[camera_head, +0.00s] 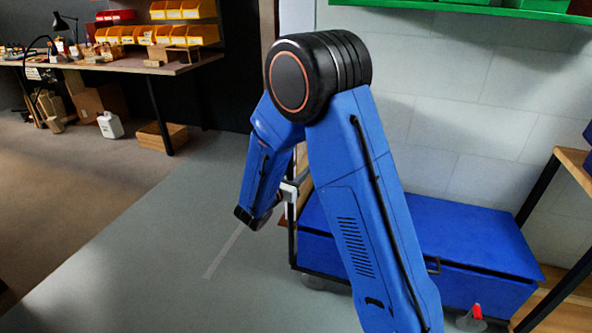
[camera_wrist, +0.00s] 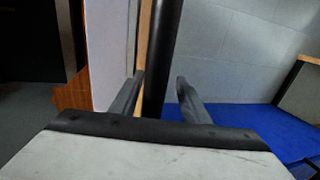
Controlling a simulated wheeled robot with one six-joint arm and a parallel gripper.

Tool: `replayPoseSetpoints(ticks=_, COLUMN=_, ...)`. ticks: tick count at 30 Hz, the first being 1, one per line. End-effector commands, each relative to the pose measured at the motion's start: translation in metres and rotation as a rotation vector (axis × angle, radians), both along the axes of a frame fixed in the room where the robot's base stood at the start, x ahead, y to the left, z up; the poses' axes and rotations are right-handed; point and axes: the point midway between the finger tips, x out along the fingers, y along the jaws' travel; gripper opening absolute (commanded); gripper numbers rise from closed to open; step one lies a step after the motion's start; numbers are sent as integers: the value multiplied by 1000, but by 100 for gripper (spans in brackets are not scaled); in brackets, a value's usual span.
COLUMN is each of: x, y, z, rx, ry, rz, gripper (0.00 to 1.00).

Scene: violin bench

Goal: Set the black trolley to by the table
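A low trolley with a blue body (camera_head: 450,240), a dark upright frame at its left end and casters stands along the pale wall in the head view. No wholly black trolley shows. Its blue top also shows in the wrist view (camera_wrist: 275,130). My gripper (camera_wrist: 160,95) is open, with a black upright post (camera_wrist: 160,50) between its fingers. A gap shows between the post and the right finger. In the head view my gripper (camera_head: 290,190) is at the trolley's left end, partly hidden by my arm. A table (camera_head: 125,63) stands at the back left.
Yellow bins (camera_head: 165,35) and a lamp stand on the table. A wooden box (camera_head: 162,135) and a white jug (camera_head: 110,124) are on the floor below it. A wooden-topped stand (camera_head: 573,163) is close right of the trolley. The floor (camera_head: 150,240) between table and trolley is clear.

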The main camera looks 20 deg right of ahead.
Motion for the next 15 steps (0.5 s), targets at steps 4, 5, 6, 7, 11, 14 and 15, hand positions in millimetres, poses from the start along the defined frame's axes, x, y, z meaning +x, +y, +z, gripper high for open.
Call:
replayPoseSetpoints(ticks=4, x=1, y=0, z=0, rx=1, ry=-1, rz=0, gripper=39)
replayPoseSetpoints(ticks=5, x=1, y=0, z=0, rx=1, ry=-1, rz=0, gripper=39)
replayPoseSetpoints(ticks=6, x=1, y=0, z=0, rx=1, ry=-1, rz=1, gripper=39)
replayPoseSetpoints(ticks=7, x=1, y=0, z=0, rx=1, ry=-1, rz=1, gripper=39)
replayPoseSetpoints(ticks=11, x=2, y=1, z=1, rx=1, ry=-1, rz=2, gripper=39)
replayPoseSetpoints(ticks=14, x=2, y=1, z=1, rx=1, ry=-1, rz=3, gripper=39)
replayPoseSetpoints(ticks=15, x=2, y=1, z=1, rx=2, ry=-2, rz=3, gripper=39)
